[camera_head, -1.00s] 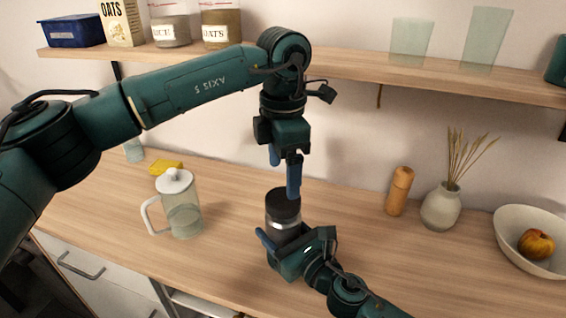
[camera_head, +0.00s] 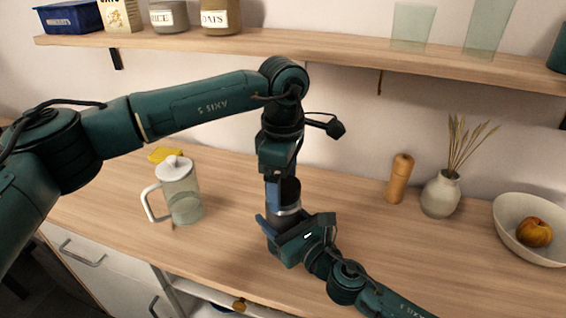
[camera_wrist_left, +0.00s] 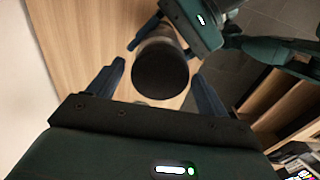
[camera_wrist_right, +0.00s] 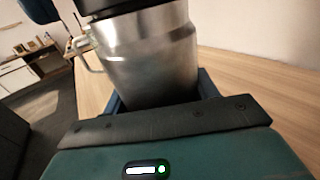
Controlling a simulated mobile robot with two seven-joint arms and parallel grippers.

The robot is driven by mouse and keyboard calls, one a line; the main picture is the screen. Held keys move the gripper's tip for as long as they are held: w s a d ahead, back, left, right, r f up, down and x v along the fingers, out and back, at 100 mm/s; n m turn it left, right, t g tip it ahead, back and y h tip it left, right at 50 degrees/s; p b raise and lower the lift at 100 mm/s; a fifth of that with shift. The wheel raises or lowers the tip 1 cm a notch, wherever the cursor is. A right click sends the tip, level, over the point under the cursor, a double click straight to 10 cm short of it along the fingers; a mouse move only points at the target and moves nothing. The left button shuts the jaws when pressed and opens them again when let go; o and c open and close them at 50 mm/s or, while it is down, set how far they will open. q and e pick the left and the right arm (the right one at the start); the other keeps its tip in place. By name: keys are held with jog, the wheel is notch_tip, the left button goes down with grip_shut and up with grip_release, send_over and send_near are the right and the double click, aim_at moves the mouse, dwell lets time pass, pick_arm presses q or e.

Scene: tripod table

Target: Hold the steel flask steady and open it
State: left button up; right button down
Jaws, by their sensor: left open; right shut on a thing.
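The steel flask (camera_head: 289,212) stands upright on the wooden counter, with a dark lid (camera_head: 291,187) on top. My right gripper (camera_head: 283,226) is shut around the flask's body; in the right wrist view the steel body (camera_wrist_right: 150,55) sits between its blue fingers. My left gripper (camera_head: 280,190) points down at the lid from above. In the left wrist view the round dark lid (camera_wrist_left: 160,75) lies between and beyond the open left fingers (camera_wrist_left: 160,85), with a gap on each side. Part of the lid is hidden by a left finger in the head view.
A glass jug with white lid and handle (camera_head: 183,195) stands left of the flask. A wooden mill (camera_head: 399,178), a vase of dried stalks (camera_head: 440,195) and a bowl (camera_head: 510,238) holding a fruit stand to the right. A shelf (camera_head: 340,57) runs above.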

pick_arm(q)
jog(key=shift+f, duration=0.65)
jog(key=c, duration=1)
jog(key=n, duration=0.6)
pick_arm(e)
jog(key=shift+f, duration=0.1)
pick_arm(q)
jog(key=shift+r, duration=0.2)
jog(key=shift+r, duration=0.95)
